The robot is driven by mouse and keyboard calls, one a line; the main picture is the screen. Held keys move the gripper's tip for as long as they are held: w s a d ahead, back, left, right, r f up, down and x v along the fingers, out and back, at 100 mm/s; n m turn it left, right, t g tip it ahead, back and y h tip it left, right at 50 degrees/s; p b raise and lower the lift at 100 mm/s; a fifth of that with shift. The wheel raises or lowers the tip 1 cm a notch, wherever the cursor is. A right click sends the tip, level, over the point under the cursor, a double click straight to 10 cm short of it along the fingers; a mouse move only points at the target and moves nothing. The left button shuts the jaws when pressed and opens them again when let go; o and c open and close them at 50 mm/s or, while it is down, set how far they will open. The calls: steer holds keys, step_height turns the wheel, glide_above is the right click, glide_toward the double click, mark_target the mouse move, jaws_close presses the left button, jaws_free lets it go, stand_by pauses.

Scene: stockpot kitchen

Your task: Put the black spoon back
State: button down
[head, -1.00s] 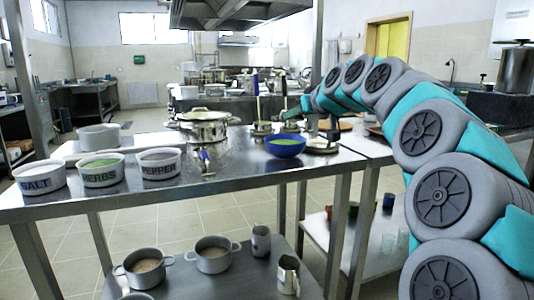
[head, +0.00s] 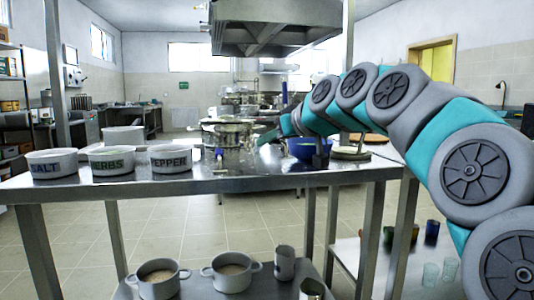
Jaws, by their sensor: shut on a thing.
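My arm reaches from the right across the steel table, and my gripper (head: 266,138) is small and far off at its end, left of the blue bowl. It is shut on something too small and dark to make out. I cannot pick out the black spoon for certain. A steel pot (head: 228,131) stands just left of my gripper. A blue-handled utensil (head: 284,95) stands upright behind my arm.
Tubs marked salt (head: 52,164), herbs (head: 111,160) and pepper (head: 169,158) line the steel table's (head: 230,182) left front. A pale round dish (head: 350,153) lies at its right. Pots and jugs stand on the lower shelf. A range hood (head: 275,25) hangs above.

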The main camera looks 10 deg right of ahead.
glide_above(267, 164)
steer(key=shift+w+f, duration=0.15)
steer(key=shift+f, duration=0.3)
steer(key=shift+d+f, duration=0.1)
steer(key=shift+f, duration=1.65)
steer(key=shift+f, duration=0.2)
steer(key=c, duration=0.7)
jaws_free()
steer(key=shift+c, duration=0.2)
steer(key=shift+r, duration=0.1)
steer(key=shift+r, duration=0.2)
steer(key=v, duration=1.2)
